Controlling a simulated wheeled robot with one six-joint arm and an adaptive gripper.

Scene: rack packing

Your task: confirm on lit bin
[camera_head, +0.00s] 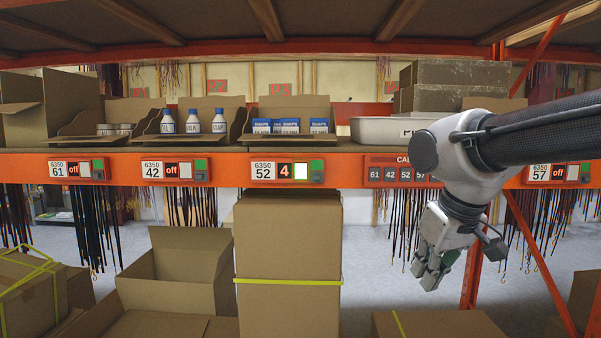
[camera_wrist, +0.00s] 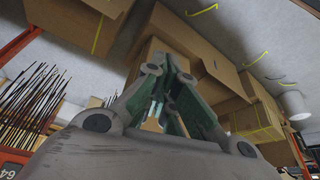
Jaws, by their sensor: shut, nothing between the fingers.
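The lit bin is 52. Its label module (camera_head: 286,171) on the orange beam shows an orange 4 and a bright white button (camera_head: 301,171), with a green part to the right. Above it, a cardboard bin (camera_head: 290,109) holds several blue-and-white boxes (camera_head: 276,126). The modules for 61 (camera_head: 78,170), 42 (camera_head: 175,170) and 57 (camera_head: 558,173) read off. My gripper (camera_head: 428,275) hangs below the beam, right of the lit module and well apart from it. It points down, shut and empty. In the wrist view its fingers (camera_wrist: 160,118) come together.
A tall cardboard box (camera_head: 288,238) with a yellow strap stands below the lit module. Open boxes (camera_head: 180,268) stand at the lower left. A white tub (camera_head: 380,130) sits on the shelf, partly behind my arm. Dark cords hang under the beam.

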